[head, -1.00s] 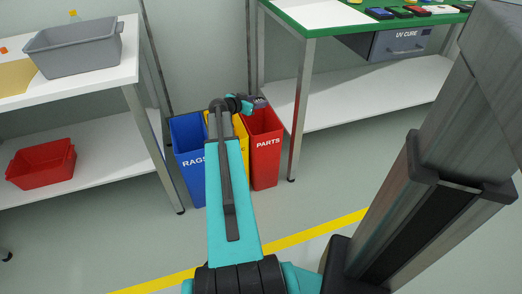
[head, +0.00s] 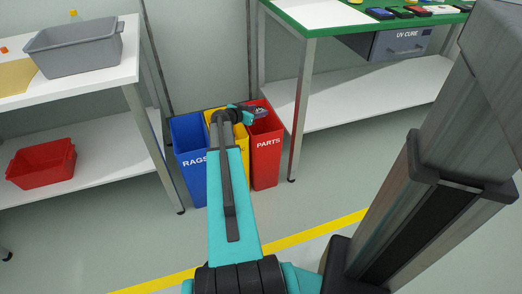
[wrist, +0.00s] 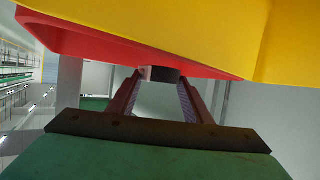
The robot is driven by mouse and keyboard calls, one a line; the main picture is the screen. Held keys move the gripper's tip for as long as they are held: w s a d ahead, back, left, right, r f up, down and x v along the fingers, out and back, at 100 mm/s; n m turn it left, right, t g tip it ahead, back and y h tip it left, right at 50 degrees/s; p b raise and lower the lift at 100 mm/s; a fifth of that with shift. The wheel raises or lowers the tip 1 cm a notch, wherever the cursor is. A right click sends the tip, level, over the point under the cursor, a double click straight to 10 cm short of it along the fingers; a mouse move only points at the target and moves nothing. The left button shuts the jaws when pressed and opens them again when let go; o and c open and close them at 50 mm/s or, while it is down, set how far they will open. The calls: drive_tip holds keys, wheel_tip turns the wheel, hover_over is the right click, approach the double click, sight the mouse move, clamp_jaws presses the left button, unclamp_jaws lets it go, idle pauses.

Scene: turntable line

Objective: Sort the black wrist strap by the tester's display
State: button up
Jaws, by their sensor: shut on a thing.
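My gripper (head: 258,110) is over the top of the red PARTS bin (head: 265,160), near its edge with the yellow bin (head: 243,148). In the wrist view my gripper (wrist: 160,88) has both fingers closing on a small dark piece, the black wrist strap (wrist: 162,74); only a little of it shows. The yellow bin (wrist: 200,30) and red bin (wrist: 120,48) fill the top of that view. My arm hides much of the yellow bin in the head view. The blue RAGS bin (head: 188,155) stands at the left of the row. No tester display is in view.
A white shelf bench (head: 125,70) with a grey tub (head: 85,48) stands left, a red tub (head: 42,165) on its lower shelf. A green-topped bench (head: 300,22) with a UV CURE drawer (head: 400,42) stands right, its leg close to the red bin.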

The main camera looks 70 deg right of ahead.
drive_tip(key=o, duration=1.2)
drive_tip(key=p+v, duration=0.2)
drive_tip(key=v, duration=1.1)
drive_tip(key=shift+a+r, duration=0.2)
drive_tip(key=shift+a, duration=0.15)
